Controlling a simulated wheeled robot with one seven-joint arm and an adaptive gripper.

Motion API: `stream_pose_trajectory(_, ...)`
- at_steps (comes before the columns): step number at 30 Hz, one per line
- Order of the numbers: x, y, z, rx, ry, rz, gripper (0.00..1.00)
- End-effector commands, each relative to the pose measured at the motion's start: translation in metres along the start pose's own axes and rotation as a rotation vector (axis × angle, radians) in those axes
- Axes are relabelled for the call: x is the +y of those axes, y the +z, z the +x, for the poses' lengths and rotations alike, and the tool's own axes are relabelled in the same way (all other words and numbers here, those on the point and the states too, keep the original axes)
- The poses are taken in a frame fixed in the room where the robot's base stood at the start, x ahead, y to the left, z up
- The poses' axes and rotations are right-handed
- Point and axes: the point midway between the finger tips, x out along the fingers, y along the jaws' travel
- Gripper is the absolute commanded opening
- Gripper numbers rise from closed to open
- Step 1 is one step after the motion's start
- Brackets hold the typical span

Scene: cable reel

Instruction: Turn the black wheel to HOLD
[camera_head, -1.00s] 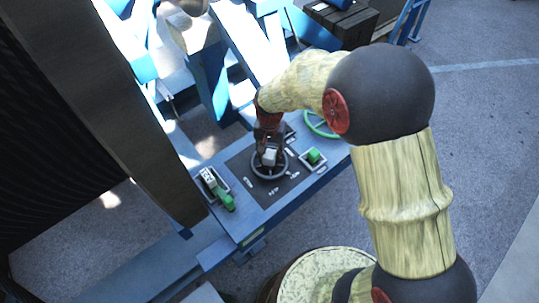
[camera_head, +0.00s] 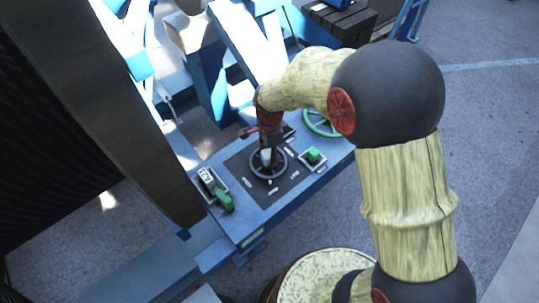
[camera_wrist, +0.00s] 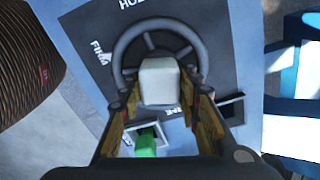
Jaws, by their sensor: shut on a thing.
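The black wheel (camera_head: 281,172) lies on a dark labelled plate on the blue console. In the wrist view the black wheel (camera_wrist: 120,50) has several spokes and a pale block (camera_wrist: 160,80) standing up from it. My gripper (camera_head: 267,150) is over the wheel. In the wrist view my gripper (camera_wrist: 165,105) has a finger on each side of the pale block and is shut on it. A partly cut label that looks like HOLD (camera_wrist: 131,3) is at the top, and FIRM (camera_wrist: 100,52) is left of the wheel. I cannot tell where the wheel points.
A green button (camera_head: 313,155) is right of the wheel, and a green-handled lever (camera_head: 224,201) is to its left. A green ring wheel (camera_head: 309,126) is behind, near my forearm. The large dark reel (camera_head: 50,140) stands at the left. A round-topped barrel (camera_head: 310,275) is in front.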

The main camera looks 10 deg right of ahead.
Motion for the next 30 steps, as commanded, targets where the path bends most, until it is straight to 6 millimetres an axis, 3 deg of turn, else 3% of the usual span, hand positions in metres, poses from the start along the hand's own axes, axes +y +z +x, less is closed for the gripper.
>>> stream_pose_trajectory(18,0.0022,0.0009,0.0001,0.0,-0.001,0.579,0.0)
stream_pose_trajectory(30,0.0027,0.0015,-0.0003,-0.001,-0.001,0.864,0.0)
